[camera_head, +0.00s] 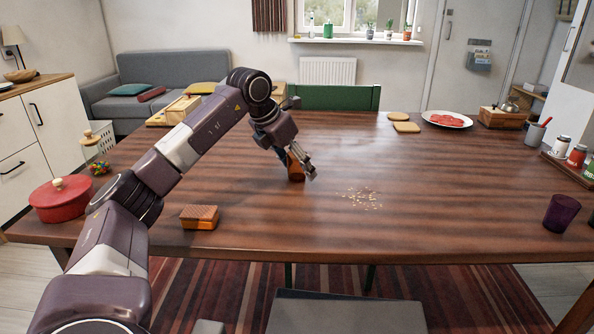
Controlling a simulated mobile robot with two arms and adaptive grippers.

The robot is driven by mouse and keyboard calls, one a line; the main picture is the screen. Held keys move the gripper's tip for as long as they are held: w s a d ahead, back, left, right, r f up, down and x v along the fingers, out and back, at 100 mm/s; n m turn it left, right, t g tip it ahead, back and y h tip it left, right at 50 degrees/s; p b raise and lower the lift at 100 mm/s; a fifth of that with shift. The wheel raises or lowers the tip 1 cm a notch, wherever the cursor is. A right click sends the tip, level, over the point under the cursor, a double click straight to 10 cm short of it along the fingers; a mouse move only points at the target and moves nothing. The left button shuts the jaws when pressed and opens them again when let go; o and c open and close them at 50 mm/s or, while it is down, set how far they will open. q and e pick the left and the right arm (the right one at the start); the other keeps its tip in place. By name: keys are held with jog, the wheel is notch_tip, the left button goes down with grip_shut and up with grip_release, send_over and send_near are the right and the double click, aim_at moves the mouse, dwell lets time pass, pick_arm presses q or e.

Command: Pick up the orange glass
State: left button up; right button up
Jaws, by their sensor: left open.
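The orange glass (295,171) stands on the wooden table, left of the table's middle. My left arm reaches in from the left. My left gripper (300,165) is right at the glass, with a finger in front of it, and is open. The gripper covers part of the glass. I cannot tell whether the fingers touch it. My right gripper is not in view.
Crumbs (363,197) lie right of the glass. A sponge (200,217) and red pot (61,198) are at the left front. A purple glass (561,213) stands at the right. A plate (447,119) and coasters (405,127) are at the back.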

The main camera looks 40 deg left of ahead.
pick_arm(q)
jog(key=shift+c, duration=0.4)
jog(key=c, duration=1.3)
jog(key=shift+o, duration=0.2)
jog(key=shift+r, duration=0.15)
